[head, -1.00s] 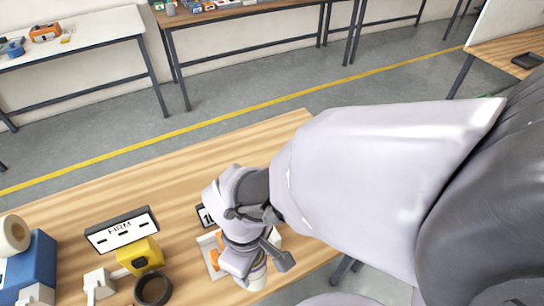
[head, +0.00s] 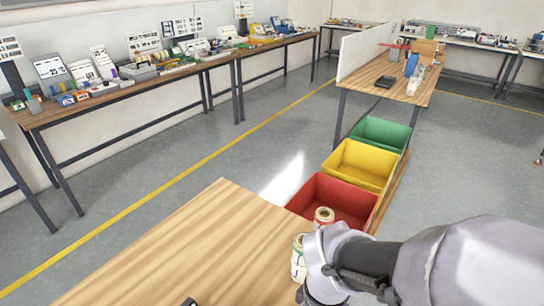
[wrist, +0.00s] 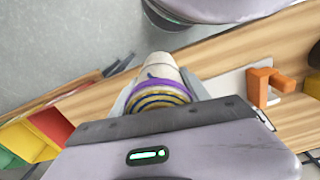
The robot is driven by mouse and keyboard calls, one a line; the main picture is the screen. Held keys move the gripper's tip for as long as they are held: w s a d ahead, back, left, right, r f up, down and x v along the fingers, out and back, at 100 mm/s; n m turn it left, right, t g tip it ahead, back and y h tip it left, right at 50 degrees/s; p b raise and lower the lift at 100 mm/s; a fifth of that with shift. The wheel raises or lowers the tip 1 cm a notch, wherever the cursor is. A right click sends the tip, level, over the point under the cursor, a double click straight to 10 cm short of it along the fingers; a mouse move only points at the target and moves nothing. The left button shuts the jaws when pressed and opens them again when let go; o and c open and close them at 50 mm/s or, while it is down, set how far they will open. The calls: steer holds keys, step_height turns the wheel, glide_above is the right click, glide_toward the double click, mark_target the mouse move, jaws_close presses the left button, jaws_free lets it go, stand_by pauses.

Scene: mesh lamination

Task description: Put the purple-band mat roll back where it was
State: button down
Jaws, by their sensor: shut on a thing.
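The purple-band mat roll (wrist: 160,92) is between the fingers of my gripper (wrist: 162,84) in the wrist view. Its spiral end faces the camera, with a purple band around a pale body. My gripper is shut on it, above or beside the wooden table. In the head view my wrist is at the lower right by the table's right edge, and the fingertips are hidden. I cannot tell whether either is the held roll.
Red (head: 333,199), yellow (head: 359,164) and green (head: 381,133) bins stand in a row beyond the table's right end. The near wooden table (head: 190,255) is mostly bare in the head view. In the wrist view an orange part (wrist: 265,86) sits right of the roll.

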steer(key=w+a+f+b, duration=0.1)
steer(key=w+a, duration=0.1)
steer(key=w, duration=0.1)
steer(key=w+a+f+b, duration=0.1)
steer(key=w+a+f, duration=0.1)
steer(key=w, duration=0.2)
steer(key=w+a+f, duration=0.1)
steer(key=w+a, duration=0.1)
steer(key=w, duration=0.2)
steer(key=shift+w+a+f+b, duration=0.15)
steer(key=shift+f+b, duration=0.25)
steer(key=shift+r, duration=0.2)
steer(key=shift+f, duration=0.1)
steer(key=c, duration=0.5)
jaws_free()
